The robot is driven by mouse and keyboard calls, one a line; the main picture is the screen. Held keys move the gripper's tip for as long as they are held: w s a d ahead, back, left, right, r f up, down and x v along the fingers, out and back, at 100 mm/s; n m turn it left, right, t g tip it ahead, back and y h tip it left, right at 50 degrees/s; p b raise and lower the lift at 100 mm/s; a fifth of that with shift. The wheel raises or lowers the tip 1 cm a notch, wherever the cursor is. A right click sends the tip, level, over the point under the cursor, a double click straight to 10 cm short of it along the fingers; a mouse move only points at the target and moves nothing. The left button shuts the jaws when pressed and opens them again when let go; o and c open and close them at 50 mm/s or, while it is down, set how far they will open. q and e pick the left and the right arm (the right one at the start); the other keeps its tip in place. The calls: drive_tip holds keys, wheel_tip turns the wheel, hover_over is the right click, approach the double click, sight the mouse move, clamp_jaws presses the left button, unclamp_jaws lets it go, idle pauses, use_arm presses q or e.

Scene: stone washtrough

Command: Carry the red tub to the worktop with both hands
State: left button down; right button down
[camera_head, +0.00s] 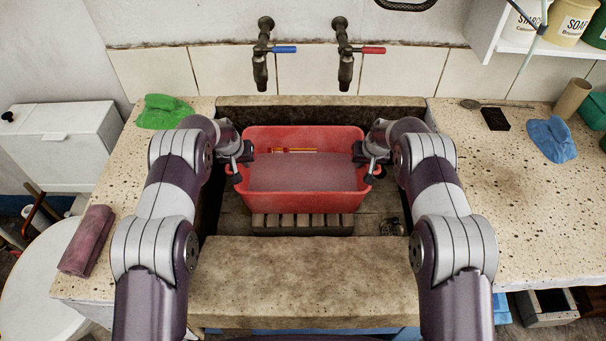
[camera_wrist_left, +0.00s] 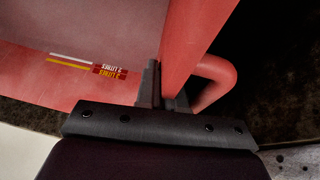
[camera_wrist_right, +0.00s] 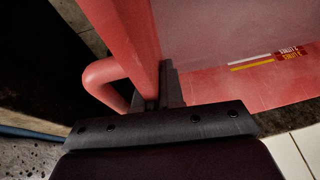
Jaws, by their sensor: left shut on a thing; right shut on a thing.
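The red tub (camera_head: 304,201) is inside the stone trough, above or on a slatted wooden rack (camera_head: 302,222); I cannot tell whether it touches the rack. It looks level and holds greyish liquid, with level marks on its back inner wall. My left gripper (camera_head: 240,166) is shut on the tub's left side; the left wrist view shows the jaws (camera_wrist_left: 163,88) at the wall beside the loop handle (camera_wrist_left: 215,80). My right gripper (camera_head: 369,165) is shut on the tub's right side, and the right wrist view shows its jaws (camera_wrist_right: 160,88) beside the other handle (camera_wrist_right: 100,80).
Two taps (camera_head: 261,70) (camera_head: 345,70) hang behind the tub. The trough's front rim (camera_head: 305,280) stands nearest me.

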idle(0.4)
